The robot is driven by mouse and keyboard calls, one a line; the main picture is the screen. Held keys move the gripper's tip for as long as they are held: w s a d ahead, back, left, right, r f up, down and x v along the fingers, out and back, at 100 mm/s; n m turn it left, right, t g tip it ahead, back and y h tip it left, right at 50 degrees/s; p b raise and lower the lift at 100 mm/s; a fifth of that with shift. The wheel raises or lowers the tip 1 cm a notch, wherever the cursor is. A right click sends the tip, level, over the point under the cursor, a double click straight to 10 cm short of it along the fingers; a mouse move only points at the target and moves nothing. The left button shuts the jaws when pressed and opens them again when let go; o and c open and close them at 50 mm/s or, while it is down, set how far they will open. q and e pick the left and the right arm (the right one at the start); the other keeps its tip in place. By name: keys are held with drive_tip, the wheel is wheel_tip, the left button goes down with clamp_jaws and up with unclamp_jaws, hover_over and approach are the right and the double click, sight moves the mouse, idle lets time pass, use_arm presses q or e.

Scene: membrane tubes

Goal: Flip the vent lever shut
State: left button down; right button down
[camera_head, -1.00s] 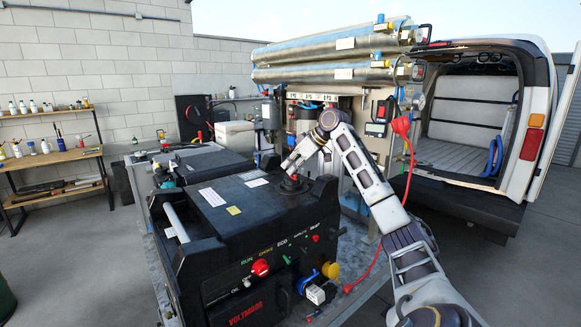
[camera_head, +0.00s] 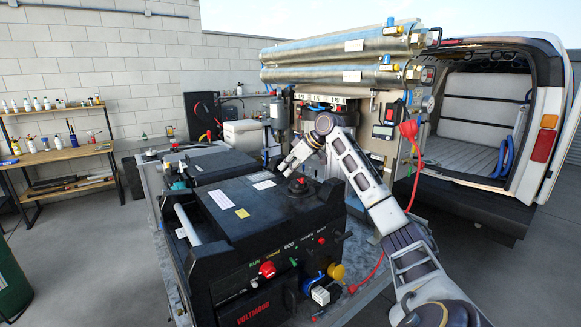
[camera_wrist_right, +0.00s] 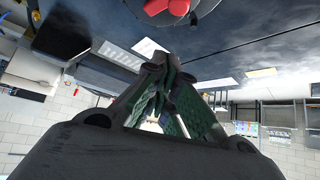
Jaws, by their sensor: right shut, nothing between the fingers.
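The black generator (camera_head: 250,225) stands on a cart, with a dark round cap with a red lever (camera_head: 297,185) on its top; I take this for the vent lever. In the right wrist view the red lever (camera_wrist_right: 172,7) sits on a round dark cap at the top edge, partly cut off. My right gripper (camera_head: 283,170) is by the cap, a little to its left and beyond it. In the right wrist view its fingers (camera_wrist_right: 172,70) meet, shut and empty, apart from the lever. My left gripper is not in view.
A rack with metal tubes (camera_head: 345,46) and an open van (camera_head: 480,130) are beyond. A workbench (camera_head: 62,155) is at left.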

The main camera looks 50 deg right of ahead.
drive_tip(key=s+d+r+b, duration=0.1)
drive_tip(key=s+d+r, duration=0.3)
drive_tip(key=r, duration=0.3)
drive_tip(key=shift+s+r+b, duration=0.2)
drive_tip(key=shift+s+b, duration=0.2)
drive_tip(key=shift+s, duration=0.1)
drive_tip(key=shift+d, duration=0.1)
idle(0.4)
